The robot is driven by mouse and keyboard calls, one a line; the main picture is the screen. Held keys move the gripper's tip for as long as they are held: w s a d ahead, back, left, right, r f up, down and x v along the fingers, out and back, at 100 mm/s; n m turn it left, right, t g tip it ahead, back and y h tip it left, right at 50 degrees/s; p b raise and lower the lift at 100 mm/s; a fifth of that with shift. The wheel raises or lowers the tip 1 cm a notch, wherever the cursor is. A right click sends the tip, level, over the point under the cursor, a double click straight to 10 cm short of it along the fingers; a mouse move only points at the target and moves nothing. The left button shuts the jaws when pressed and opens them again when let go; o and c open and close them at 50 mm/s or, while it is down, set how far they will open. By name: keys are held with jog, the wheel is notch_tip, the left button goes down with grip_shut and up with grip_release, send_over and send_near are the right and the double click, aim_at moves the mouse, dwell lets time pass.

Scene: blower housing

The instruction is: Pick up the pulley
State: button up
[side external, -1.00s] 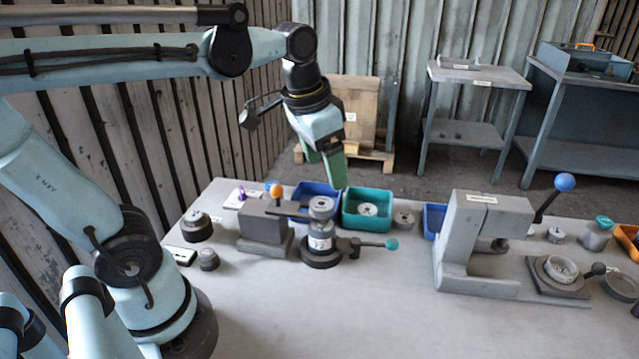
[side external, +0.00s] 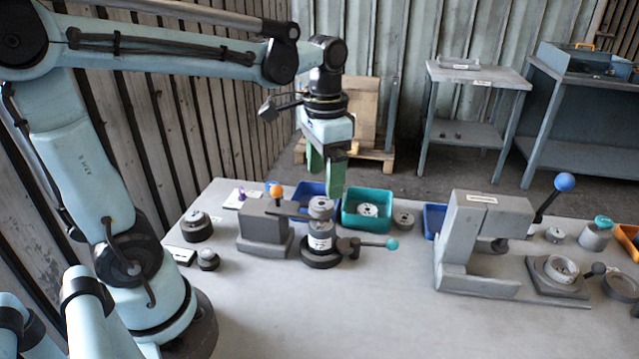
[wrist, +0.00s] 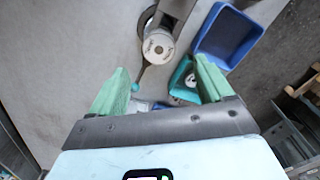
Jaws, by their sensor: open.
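A pale grey disc with holes (side external: 367,209), which looks like the pulley, lies in the teal bin (side external: 378,224) on the bench. Other round grey parts are in view, so I cannot be certain of it. In the wrist view the disc (wrist: 191,81) shows in the teal bin beside the right finger, partly hidden by it. My gripper (side external: 325,184) points down with its green fingers apart and empty. It is above the back of the bench, near the blue bin (side external: 302,189) and left of the teal bin. Both fingers also show in the wrist view (wrist: 161,70).
A clamp fixture (side external: 320,242) with a teal-knobbed lever stands in front of the bins. A grey block with an orange knob (side external: 265,222) is left of it. A dark grey ring (side external: 403,218) sits right of the teal bin. A large press (side external: 480,245) stands farther right. The bench front is clear.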

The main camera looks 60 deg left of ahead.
aim_at(322, 203)
jog(key=shift+s+f, duration=0.2)
jog(key=shift+f, duration=2.5)
jog(key=c, duration=1.3)
jog(key=shift+o, duration=0.2)
jog(key=shift+r, duration=0.2)
jog(key=shift+r, duration=0.55)
notch_tip(322, 203, up, 2)
jog(key=shift+r, duration=0.2)
jog(key=s+d+r, duration=0.5)
jog(key=d+r, duration=0.2)
jog(key=d, duration=0.3)
jog(key=shift+d, duration=0.3)
